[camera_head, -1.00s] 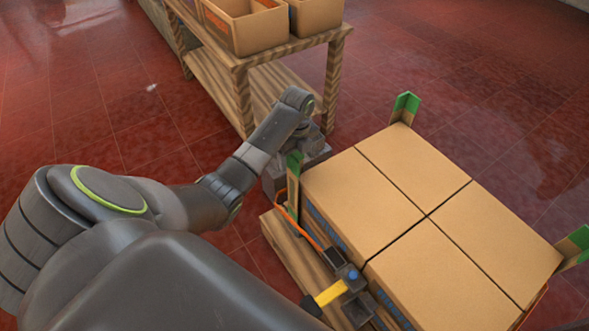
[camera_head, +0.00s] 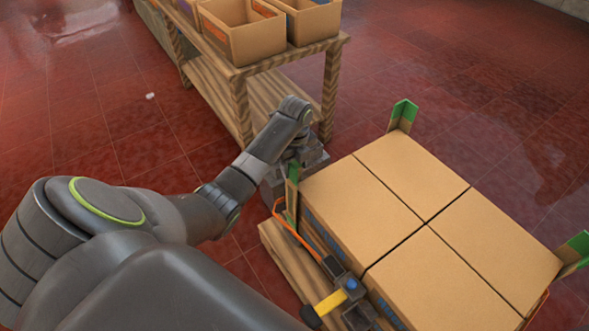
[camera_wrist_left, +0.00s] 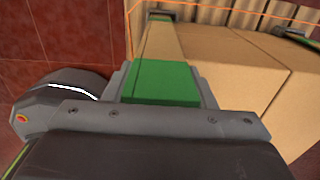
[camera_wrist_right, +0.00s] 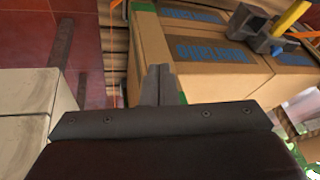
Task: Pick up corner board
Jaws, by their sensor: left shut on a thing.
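A corner board (camera_head: 292,192), brown with a green top, stands at the left corner of the block of cartons (camera_head: 362,190). My left gripper (camera_head: 285,178) is at its upper end, partly hidden by the board and wrist. In the left wrist view the board's green end (camera_wrist_left: 162,82) sits between the fingers, which are shut on it. Other corner boards stand at the far corner (camera_head: 402,112) and right corner (camera_head: 574,250). My right gripper (camera_wrist_right: 158,84) is outside the head view. In its wrist view its fingers are together and empty, in front of a labelled carton (camera_wrist_right: 210,52).
The cartons stand on a wooden pallet (camera_head: 277,250). An orange strap (camera_head: 290,228) runs along their side to a strap tool with a yellow handle (camera_head: 330,303). A wooden table (camera_head: 243,95) with open boxes (camera_head: 240,38) stands behind. Red tiled floor is clear at left.

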